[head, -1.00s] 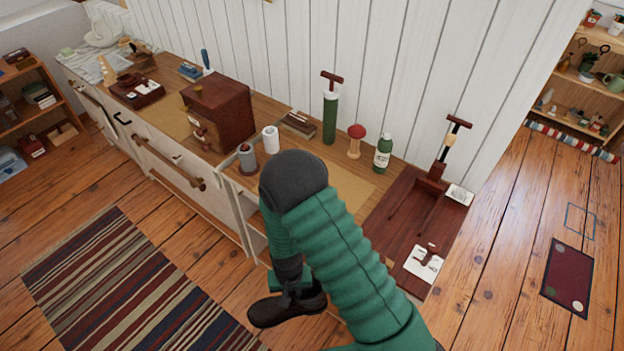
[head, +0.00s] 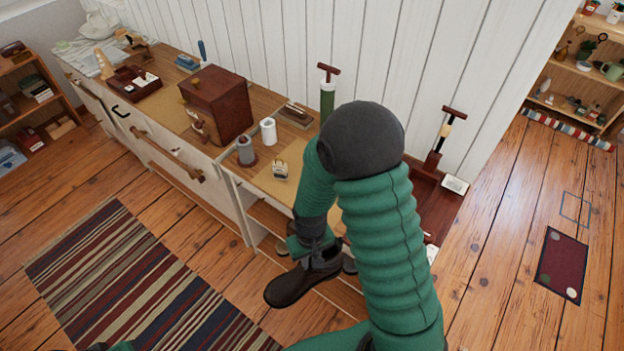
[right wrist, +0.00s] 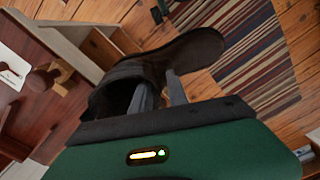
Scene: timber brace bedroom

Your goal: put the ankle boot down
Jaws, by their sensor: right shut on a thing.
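The dark brown ankle boot (head: 300,280) hangs in front of the open shelves of the workbench, its toe toward the lower left in the head view. My right gripper (head: 318,248) is shut on the boot near its upper. In the right wrist view the boot (right wrist: 195,50) shows with its opening toward the lower left and toe to the upper right. The fingers (right wrist: 160,97) grip its collar wall. My right arm hides part of the bench. Only a sliver of my left arm shows at the bottom edge; its gripper is out of sight.
The bench's open shelves (head: 268,216) are behind the boot. The bench top holds a brown box (head: 218,105), a white cylinder (head: 268,131), a grey cylinder (head: 246,151) and a small tagged item (head: 280,170). A striped rug (head: 135,280) lies on the floor left.

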